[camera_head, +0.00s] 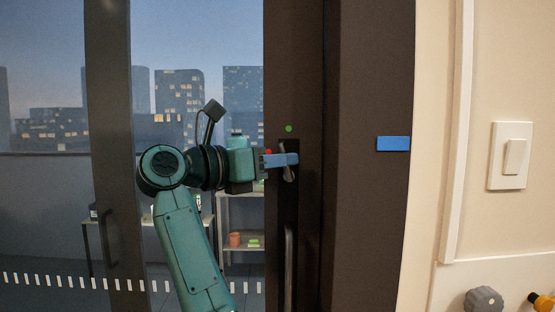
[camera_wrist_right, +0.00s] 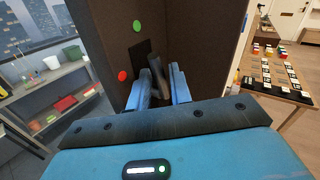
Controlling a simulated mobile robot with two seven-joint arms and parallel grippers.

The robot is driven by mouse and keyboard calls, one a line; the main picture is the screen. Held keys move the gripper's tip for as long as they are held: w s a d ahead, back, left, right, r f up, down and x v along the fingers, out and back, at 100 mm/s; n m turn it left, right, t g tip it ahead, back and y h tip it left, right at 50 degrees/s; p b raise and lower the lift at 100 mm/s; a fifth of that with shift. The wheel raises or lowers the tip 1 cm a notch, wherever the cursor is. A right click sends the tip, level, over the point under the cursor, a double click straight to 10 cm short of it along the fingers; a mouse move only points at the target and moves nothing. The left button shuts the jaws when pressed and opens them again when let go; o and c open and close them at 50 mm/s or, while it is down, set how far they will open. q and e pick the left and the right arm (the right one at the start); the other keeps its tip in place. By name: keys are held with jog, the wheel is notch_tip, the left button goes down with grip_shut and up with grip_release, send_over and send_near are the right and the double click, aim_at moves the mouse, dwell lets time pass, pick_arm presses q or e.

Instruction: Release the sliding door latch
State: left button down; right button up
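The sliding door latch (camera_head: 289,175) is a small dark lever on a black plate on the dark door frame. It stands near upright, slightly tilted. A green dot (camera_head: 288,128) sits above it and a red dot (camera_head: 268,151) to its upper left. My right gripper (camera_head: 284,160) is at the lever, one blue finger crossing in front of it. In the right wrist view the lever (camera_wrist_right: 158,72) shows between the two fingers of the gripper (camera_wrist_right: 163,86). The fingers are apart, with a small gap on the right side. My left gripper is out of view.
A vertical door handle (camera_head: 289,265) is below the latch. A blue block (camera_head: 393,143) is on the frame to the right, and a light switch (camera_head: 511,156) is on the wall. Shelves (camera_head: 240,215) stand behind the glass. The wrist view shows a wooden table (camera_wrist_right: 277,92) at right.

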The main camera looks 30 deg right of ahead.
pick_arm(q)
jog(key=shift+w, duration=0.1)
pick_arm(e)
jog(key=shift+c, duration=0.3)
grip_shut()
jog(key=y, duration=0.1)
jog(key=m+p, duration=0.1)
jog(key=y, duration=0.1)
jog(key=shift+s+d+r+m+y+p, duration=0.25)
jog(key=shift+d+m+y+p, duration=0.05)
jog(key=shift+d+p, duration=0.1)
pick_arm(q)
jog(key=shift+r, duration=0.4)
pick_arm(e)
jog(key=shift+o, duration=0.3)
grip_release()
